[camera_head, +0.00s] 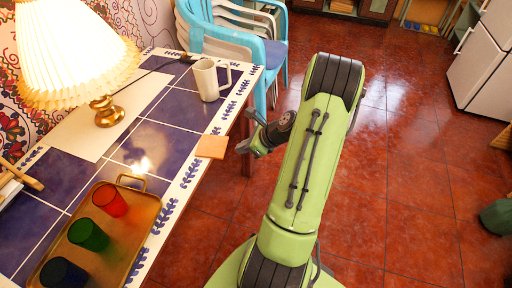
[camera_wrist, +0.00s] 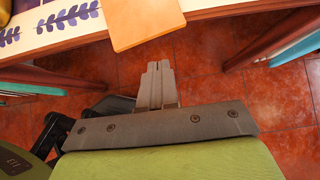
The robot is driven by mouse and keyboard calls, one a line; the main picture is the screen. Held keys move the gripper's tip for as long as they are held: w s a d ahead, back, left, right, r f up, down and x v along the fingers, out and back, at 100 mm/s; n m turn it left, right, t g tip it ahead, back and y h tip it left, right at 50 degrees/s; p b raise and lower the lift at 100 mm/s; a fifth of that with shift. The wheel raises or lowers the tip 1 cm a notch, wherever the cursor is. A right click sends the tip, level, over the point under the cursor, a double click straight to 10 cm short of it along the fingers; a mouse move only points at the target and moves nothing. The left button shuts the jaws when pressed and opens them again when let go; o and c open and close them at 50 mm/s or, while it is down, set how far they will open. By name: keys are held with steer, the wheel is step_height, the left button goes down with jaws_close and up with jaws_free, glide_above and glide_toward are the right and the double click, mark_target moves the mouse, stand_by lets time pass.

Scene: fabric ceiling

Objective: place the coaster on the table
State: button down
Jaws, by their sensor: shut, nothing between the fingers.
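An orange square coaster (camera_head: 211,146) lies on the right edge of the tiled table (camera_head: 150,145), partly overhanging the edge. In the wrist view the coaster (camera_wrist: 143,20) is at the top middle, just ahead of my fingers. My gripper (camera_head: 243,148) is off the table's right side, a short way from the coaster. The wrist view shows my gripper (camera_wrist: 159,68) with its fingers together and nothing between them. It appears apart from the coaster.
A white mug (camera_head: 207,80) stands behind the coaster. A brass tray (camera_head: 140,215) with red, green and dark blue cups is at the near left. A lit lamp (camera_head: 105,110) stands at the back left. Stacked chairs (camera_head: 262,50) are beyond the table.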

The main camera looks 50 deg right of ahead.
mark_target(221, 144)
steer(key=w, duration=0.1)
steer(key=w+a, duration=0.1)
steer(key=shift+w+r, duration=0.15)
steer(key=shift+w, duration=0.2)
steer(key=shift+w, duration=0.1)
steer(key=w, duration=0.1)
steer(key=w+a+p, duration=0.1)
steer(key=shift+w+a+r+p, duration=0.1)
steer(key=shift+w+r+p, duration=0.05)
steer(key=shift+w+p, duration=0.2)
steer(key=shift+w, duration=0.15)
